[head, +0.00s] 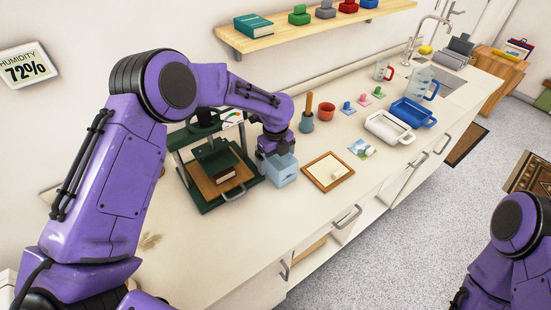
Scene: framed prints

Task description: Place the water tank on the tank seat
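A light blue box (282,171), which looks like the water tank, is on the counter's near side, just right of a dark green press-like frame (238,190). My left gripper (275,151) is at the top back of this box, and its fingertips are hidden, so I cannot tell whether they are shut on it. I cannot tell whether the box rests on the counter or is slightly raised. No part is clearly recognizable as the tank seat. My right gripper is out of view; only part of my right arm shows at the lower right.
A wooden-handled tool (307,113) and a red cup (327,112) stand behind. White (388,128) and blue (413,112) trays and a pitcher (422,84) are farther right. The front left counter is mostly clear.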

